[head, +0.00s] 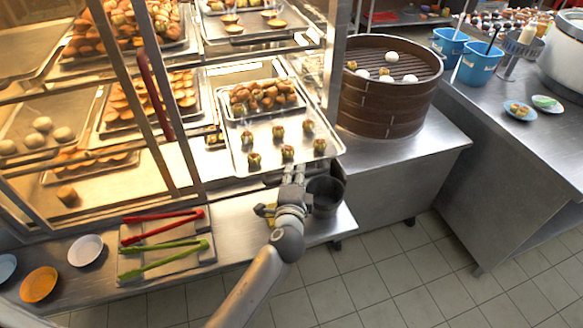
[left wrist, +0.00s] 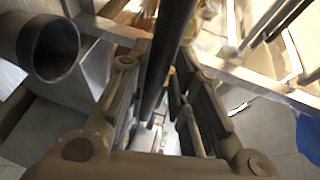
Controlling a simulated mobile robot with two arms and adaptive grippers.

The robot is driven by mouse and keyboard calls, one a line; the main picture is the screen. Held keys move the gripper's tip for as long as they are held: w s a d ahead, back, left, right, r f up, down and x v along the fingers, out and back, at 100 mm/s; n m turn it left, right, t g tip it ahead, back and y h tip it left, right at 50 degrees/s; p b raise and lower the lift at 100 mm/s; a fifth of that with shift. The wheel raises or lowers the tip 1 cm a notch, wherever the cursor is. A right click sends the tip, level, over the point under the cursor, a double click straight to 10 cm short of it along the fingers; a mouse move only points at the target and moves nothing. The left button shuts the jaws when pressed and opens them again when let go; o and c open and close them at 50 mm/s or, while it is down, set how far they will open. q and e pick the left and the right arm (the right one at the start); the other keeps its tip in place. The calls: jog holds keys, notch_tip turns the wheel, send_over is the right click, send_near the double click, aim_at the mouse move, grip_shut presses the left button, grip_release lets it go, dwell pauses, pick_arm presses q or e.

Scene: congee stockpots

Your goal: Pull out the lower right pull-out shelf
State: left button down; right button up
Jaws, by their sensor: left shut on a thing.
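The lower right pull-out shelf (head: 283,161) shows in the head view as a metal tray with several small filled pastries. It sticks out at the front of the heated display cabinet (head: 130,90). My left gripper (head: 292,181) is at the middle of its front edge. In the left wrist view a dark bar (left wrist: 168,60) runs between the fingers of my left gripper (left wrist: 160,110), and they are shut on it. It looks like the shelf's handle; in the head view the gripper hides most of the grip. My right gripper is not in view.
A metal cup (head: 325,197) stands close right of my gripper; it also shows in the left wrist view (left wrist: 55,50). Red tongs (head: 162,226) and green tongs (head: 165,258) lie on the left counter. A bamboo steamer (head: 388,100) stands right. Floor in front is clear.

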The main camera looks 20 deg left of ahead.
pick_arm(q)
jog(key=shift+s+d+f, duration=0.4)
jog(key=shift+s+f, duration=0.15)
jog(key=shift+s, duration=0.2)
jog(key=c, duration=1.5)
grip_release()
jog(key=shift+o, duration=0.2)
jog(key=shift+w+a, duration=0.1)
jog(key=shift+w, duration=0.05)
jog(key=shift+r, duration=0.25)
jog(key=v, duration=1.2)
